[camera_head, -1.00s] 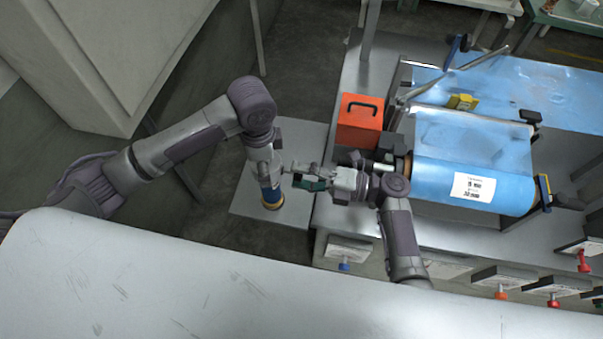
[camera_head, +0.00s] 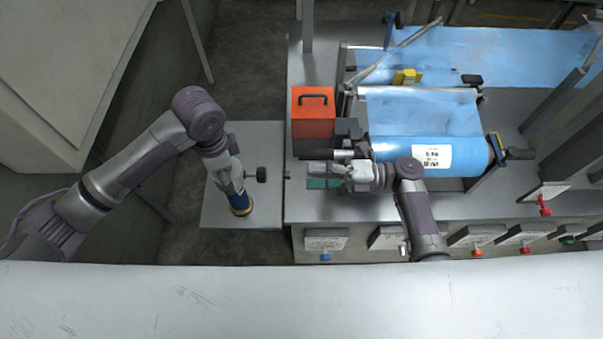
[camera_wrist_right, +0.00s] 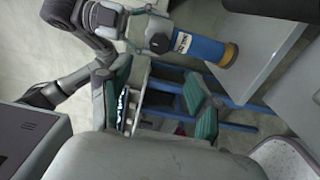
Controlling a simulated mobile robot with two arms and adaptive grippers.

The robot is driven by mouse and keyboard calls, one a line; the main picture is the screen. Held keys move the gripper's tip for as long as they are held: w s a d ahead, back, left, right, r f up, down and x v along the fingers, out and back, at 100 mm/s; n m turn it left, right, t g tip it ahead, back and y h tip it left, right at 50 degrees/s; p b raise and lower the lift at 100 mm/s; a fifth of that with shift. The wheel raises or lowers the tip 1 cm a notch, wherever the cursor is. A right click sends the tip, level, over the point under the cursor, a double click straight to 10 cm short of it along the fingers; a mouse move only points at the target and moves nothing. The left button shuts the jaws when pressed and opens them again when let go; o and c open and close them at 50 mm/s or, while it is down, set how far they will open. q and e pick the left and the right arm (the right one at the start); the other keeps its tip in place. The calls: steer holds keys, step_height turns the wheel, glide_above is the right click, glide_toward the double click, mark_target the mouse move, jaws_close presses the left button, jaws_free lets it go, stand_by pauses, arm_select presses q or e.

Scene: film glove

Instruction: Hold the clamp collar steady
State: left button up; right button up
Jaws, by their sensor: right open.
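I cannot pick out the clamp collar with certainty. A dark rod end (camera_head: 342,155) shows left of the blue film roll (camera_head: 440,153), close above my right gripper. My right gripper (camera_head: 312,177) points left over the bench's left edge. It is open, its green pads apart in the right wrist view (camera_wrist_right: 160,98), with nothing seen held between them. My left gripper (camera_head: 228,172) is on a blue cylinder with a gold-brown end (camera_head: 241,205) and seems closed on it. The cylinder also shows in the right wrist view (camera_wrist_right: 205,48) with a pale label.
An orange box with a black handle (camera_head: 313,112) stands behind my right gripper. A black knob (camera_head: 262,175) is between the grippers. A grey plate (camera_head: 255,140) lies lower left of the bench. Blue film (camera_head: 520,55) spreads at the back right. Coloured knobs line the bench front.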

stand_by(0.3)
arm_select(q)
steer(key=o, duration=1.7)
steer(key=shift+r, duration=0.15)
